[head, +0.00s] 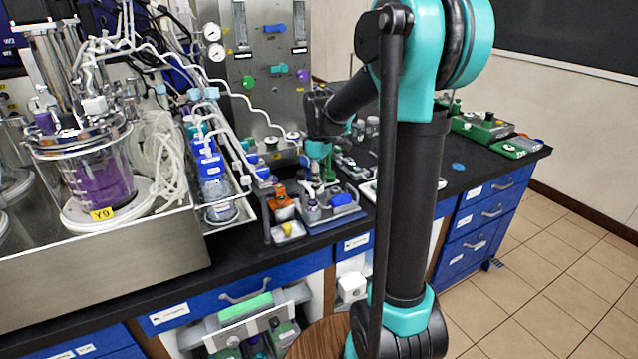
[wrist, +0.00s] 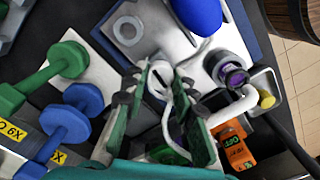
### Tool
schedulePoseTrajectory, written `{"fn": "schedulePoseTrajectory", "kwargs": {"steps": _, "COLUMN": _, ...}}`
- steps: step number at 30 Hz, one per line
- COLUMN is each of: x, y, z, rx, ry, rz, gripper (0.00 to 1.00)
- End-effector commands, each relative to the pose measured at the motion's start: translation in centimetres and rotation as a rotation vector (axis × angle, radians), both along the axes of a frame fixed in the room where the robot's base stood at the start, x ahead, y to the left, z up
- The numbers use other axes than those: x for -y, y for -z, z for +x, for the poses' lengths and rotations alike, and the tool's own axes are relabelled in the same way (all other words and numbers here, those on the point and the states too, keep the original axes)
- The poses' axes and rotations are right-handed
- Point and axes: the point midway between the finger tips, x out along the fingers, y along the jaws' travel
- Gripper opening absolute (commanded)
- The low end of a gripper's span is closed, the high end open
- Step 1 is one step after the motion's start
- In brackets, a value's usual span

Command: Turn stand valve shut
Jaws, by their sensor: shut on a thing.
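My gripper (wrist: 168,105) has its two green-padded fingers on either side of a small white part with a dark slot (wrist: 159,82), which I take to be the stand valve. The fingers are shut on it, and they hide its lower part. A thin white tube curves down between the fingers. In the head view my gripper (head: 318,168) reaches down over the small stand area on the black bench. The valve itself is too small and covered to make out there.
Close by are an orange device (wrist: 233,147), a purple-topped bottle (wrist: 232,76) and a blue rounded piece (wrist: 197,12). Green (wrist: 45,75) and blue (wrist: 68,122) handles lie left. A glass vessel of purple liquid (head: 103,183) stands left; the bench's right part is clearer.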

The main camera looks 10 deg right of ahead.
Motion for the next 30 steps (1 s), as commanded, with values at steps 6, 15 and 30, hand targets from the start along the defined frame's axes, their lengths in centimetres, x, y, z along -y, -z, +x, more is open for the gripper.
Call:
{"fn": "schedulePoseTrajectory", "kwargs": {"steps": 6, "x": 0.0, "y": -0.02, "z": 0.02, "rx": 0.0, "ry": 0.172, "rz": 0.0, "gripper": 0.0}}
{"fn": "schedulePoseTrajectory", "kwargs": {"steps": 15, "x": 0.0, "y": -0.03, "z": 0.04, "rx": 0.0, "ry": 0.457, "rz": 0.0, "gripper": 0.0}}
{"fn": "schedulePoseTrajectory", "kwargs": {"steps": 30, "x": 0.01, "y": -0.03, "z": 0.04, "rx": 0.0, "ry": 0.932, "rz": 0.001, "gripper": 0.0}}
